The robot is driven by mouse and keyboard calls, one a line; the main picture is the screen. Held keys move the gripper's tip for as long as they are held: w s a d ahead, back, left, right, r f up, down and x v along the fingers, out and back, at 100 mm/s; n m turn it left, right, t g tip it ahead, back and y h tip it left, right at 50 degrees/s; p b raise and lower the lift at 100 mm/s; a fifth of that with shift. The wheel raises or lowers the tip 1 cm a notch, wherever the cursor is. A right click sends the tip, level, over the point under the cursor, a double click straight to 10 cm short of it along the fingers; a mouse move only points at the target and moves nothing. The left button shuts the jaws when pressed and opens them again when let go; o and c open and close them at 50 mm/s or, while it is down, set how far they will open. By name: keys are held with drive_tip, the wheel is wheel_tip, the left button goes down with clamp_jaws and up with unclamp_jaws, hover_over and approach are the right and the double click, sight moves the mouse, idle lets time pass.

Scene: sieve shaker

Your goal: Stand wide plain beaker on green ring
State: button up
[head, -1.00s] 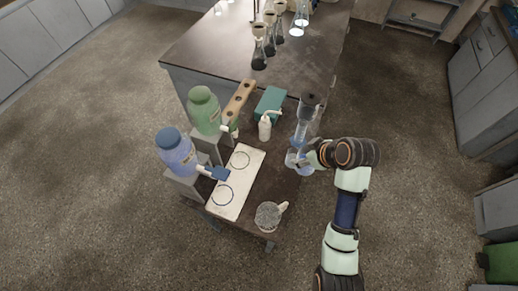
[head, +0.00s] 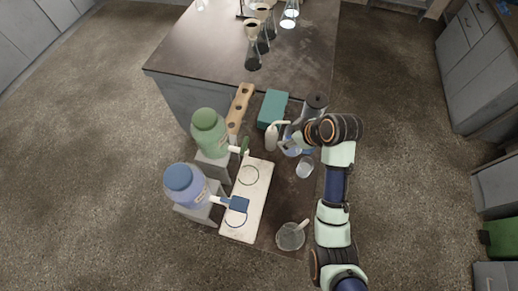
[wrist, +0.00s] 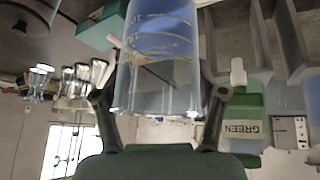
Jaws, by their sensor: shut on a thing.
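My gripper (head: 289,146) is shut on a clear glass vessel (wrist: 160,75) with graduation marks and blue liquid in it. Its height over the bench is hard to tell. The head view shows it only partly, behind my arm. Another clear glass beaker (head: 305,169) stands on the bench just in front of my gripper, apart from it. The white board (head: 242,198) lies to the left.
A green bottle (head: 209,133) and a blue bottle (head: 185,185) stand on blocks, their spouts towards the board. A white wash bottle (head: 271,138), teal box (head: 273,107), wooden rack (head: 238,108) and dark-topped apparatus (head: 316,104) crowd the back. A mortar (head: 290,236) stands front right.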

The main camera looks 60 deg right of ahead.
drive_tip(key=shift+w, duration=0.1)
drive_tip(key=shift+s+f, duration=0.2)
drive_tip(key=shift+f, duration=0.1)
wheel_tip(320, 180, down, 20)
drive_tip(key=b, duration=0.3)
drive_tip(key=shift+s+r+b, duration=0.1)
drive_tip(key=shift+r+b, duration=0.1)
drive_tip(key=shift+b, duration=0.2)
drive_tip(key=o, duration=1.3)
drive_tip(key=shift+r, duration=0.1)
